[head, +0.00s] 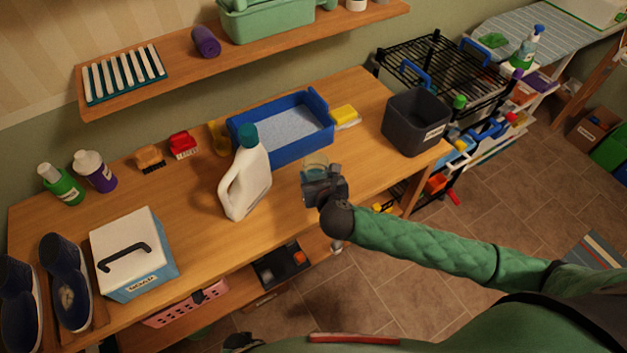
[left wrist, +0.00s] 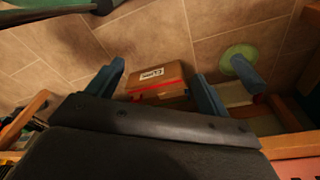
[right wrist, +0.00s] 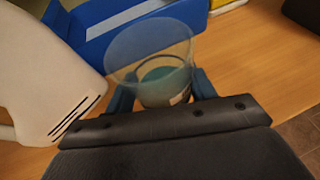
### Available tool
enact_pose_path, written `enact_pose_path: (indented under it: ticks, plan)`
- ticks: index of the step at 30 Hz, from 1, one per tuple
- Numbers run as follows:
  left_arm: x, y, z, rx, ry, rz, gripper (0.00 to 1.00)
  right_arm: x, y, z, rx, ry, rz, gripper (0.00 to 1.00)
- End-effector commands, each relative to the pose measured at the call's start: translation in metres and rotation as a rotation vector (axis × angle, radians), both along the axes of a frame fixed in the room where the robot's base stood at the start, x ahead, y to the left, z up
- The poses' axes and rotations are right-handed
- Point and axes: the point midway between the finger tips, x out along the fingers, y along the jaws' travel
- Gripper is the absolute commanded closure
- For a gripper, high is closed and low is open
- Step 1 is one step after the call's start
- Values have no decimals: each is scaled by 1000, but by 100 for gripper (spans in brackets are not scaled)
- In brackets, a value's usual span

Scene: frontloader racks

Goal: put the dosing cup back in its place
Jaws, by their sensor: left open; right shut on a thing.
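The dosing cup (right wrist: 155,60) is a clear, see-through cup with a bluish tint near its bottom. My right gripper (head: 322,183) is shut on it above the wooden table, right of the white jug; the right wrist view shows the cup between the fingers (right wrist: 163,92). The white detergent jug (head: 246,178) stands upright on the table with a teal cap (head: 248,136) on top. The jug also shows at the left of the right wrist view (right wrist: 45,75). My left gripper (left wrist: 160,80) is open and empty, with floor beyond it.
A blue tray (head: 279,154) with pale filling stands behind the jug, with a yellow sponge (head: 344,114) beside it. A dark grey bin (head: 415,122) stands at the table's right end. A white-lidded box (head: 128,245) is at the left.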

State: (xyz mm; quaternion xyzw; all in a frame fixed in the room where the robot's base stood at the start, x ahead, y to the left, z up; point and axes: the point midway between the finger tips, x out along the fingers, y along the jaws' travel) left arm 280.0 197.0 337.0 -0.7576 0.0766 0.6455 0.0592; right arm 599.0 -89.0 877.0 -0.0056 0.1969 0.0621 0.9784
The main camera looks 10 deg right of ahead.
Motion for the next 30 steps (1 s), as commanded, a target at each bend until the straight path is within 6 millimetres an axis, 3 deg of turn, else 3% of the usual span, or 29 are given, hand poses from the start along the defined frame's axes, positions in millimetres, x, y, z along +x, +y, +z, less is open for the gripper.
enact_pose_path:
  ticks: [7,16,28,29,30]
  plan:
    - [-4,4,-10,3,-8,-2,20,6,8,-12,0,2,0,83]
    - [-14,13,-32,10,-23,-9,20,6,8,-44,-1,1,1,83]
    - [-15,14,-34,11,-25,-8,20,6,8,-49,0,1,0,83]
    - [-15,14,-34,11,-24,-8,20,6,8,-49,0,0,1,41]
    - [-15,14,-34,11,-24,-8,20,6,8,-49,0,0,1,33]
